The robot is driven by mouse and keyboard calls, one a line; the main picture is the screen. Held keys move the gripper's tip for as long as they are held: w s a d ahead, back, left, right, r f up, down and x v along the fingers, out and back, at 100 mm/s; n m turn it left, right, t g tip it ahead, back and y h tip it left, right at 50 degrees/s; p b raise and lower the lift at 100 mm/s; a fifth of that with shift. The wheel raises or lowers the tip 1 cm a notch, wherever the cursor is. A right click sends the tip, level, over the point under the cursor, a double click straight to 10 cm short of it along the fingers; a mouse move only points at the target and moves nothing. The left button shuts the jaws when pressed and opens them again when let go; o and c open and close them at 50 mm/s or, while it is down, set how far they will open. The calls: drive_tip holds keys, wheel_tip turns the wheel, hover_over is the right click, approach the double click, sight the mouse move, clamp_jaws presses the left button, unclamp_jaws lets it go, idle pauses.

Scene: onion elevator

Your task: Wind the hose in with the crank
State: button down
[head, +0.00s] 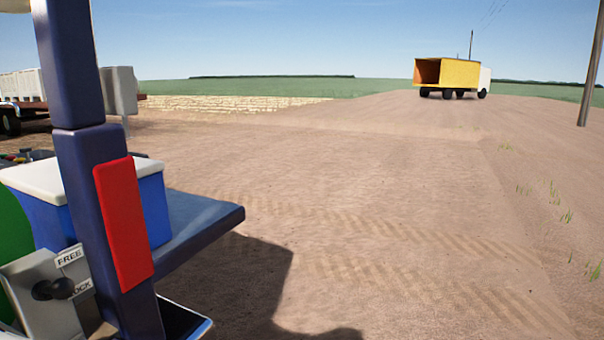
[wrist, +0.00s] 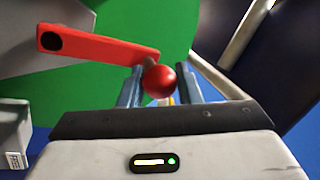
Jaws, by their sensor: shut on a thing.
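In the wrist view, a red crank arm (wrist: 100,45) runs across a green disc (wrist: 105,20), with a dark round hub at its left end. A red ball knob (wrist: 159,82) is at its right end. My gripper (wrist: 163,76) is shut on the knob, with one blue-grey finger on each side. In the head view, the green disc (head: 12,255) shows only in part at the left edge. Below it is a grey box with a black-knobbed lever (head: 53,289) between FREE and LOCK labels; its exact setting is hard to tell. I cannot make out the hose. My gripper is outside the head view.
A blue cooler with a white lid (head: 150,205) stands on a dark blue platform (head: 205,228), beside a dark blue post with a red panel (head: 122,225). A yellow truck (head: 458,73) is far off on the dirt road. Open dirt lies to the right.

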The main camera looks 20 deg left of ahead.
drive_tip(key=shift+w, duration=0.1)
drive_tip(key=c, duration=1.1)
unclamp_jaws()
drive_tip(key=shift+w, duration=0.1)
drive_tip(key=s+v, duration=0.1)
drive_tip(key=v, duration=0.6)
drive_tip(key=shift+w+d+f+b, duration=0.2)
drive_tip(key=shift+w+d+b, duration=0.2)
drive_tip(key=shift+w, duration=0.15)
